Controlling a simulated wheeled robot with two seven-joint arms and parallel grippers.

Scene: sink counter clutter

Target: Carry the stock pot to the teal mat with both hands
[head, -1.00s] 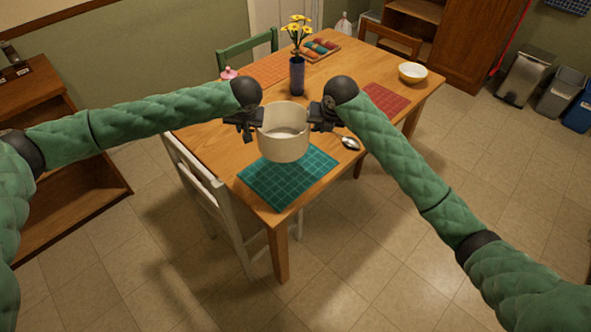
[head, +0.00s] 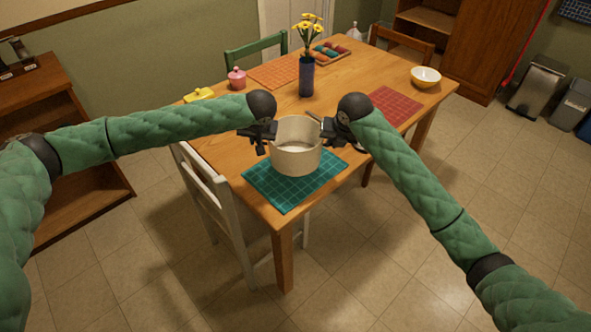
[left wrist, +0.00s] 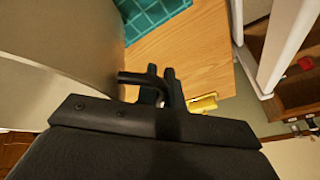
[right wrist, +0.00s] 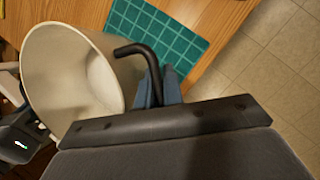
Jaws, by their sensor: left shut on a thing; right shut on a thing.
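The cream stock pot (head: 296,158) is upright between my two grippers, over the back and middle part of the teal mat (head: 283,198). I cannot tell whether its base touches the mat. My left gripper (head: 266,134) is shut on the pot's left black handle, which shows in the left wrist view beside the pot wall (left wrist: 70,60). My right gripper (head: 328,130) is shut on the right black handle (right wrist: 143,52). The right wrist view shows the open pot (right wrist: 75,75) and part of the teal mat (right wrist: 160,35).
A red mat (head: 394,102) lies to the right. A white chair (head: 215,205) stands at the left edge.

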